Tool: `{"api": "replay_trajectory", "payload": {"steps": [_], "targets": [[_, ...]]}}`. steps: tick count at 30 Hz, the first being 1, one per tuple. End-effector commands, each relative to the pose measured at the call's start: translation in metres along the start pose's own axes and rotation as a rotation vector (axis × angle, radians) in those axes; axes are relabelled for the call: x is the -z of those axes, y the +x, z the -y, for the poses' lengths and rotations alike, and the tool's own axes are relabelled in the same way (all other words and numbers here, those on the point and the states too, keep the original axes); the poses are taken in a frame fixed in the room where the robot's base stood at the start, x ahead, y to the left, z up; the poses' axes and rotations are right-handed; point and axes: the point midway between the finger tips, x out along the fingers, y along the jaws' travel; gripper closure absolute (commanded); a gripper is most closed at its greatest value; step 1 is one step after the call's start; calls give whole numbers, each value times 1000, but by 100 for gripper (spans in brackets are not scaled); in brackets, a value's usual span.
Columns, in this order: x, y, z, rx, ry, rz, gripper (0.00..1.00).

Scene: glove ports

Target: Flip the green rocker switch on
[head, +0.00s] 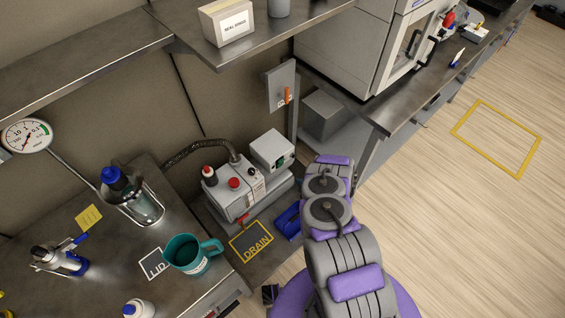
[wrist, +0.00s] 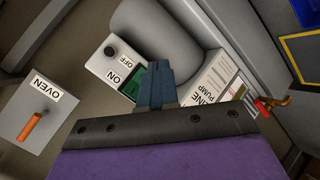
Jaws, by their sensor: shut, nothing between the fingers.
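The green rocker switch (wrist: 133,78) sits on a light grey box with ON and OFF labels, beside the pump. In the wrist view my gripper (wrist: 153,64) is shut and empty, with its fingertips over or just in front of the switch and hiding part of it. I cannot tell whether they touch. In the head view the green rocker (head: 279,161) shows small on the front of its grey box (head: 270,148). My gripper is hidden there behind my arm. The rocker's position is not clear.
The pump (head: 234,188) with red and black knobs stands beside the switch box. An orange oven lever (wrist: 31,126) is on a panel to the left in the wrist view. A teal mug (head: 188,255) and a glass vessel (head: 136,200) stand on the left bench. Open floor lies to the right.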

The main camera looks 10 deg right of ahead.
Motion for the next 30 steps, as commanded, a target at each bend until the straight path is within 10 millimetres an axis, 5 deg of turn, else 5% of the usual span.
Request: {"api": "replay_trajectory", "payload": {"steps": [17, 30], "targets": [[2, 3, 1, 1, -8, -6, 100], [31, 41, -27, -1, -10, -9, 100]]}}
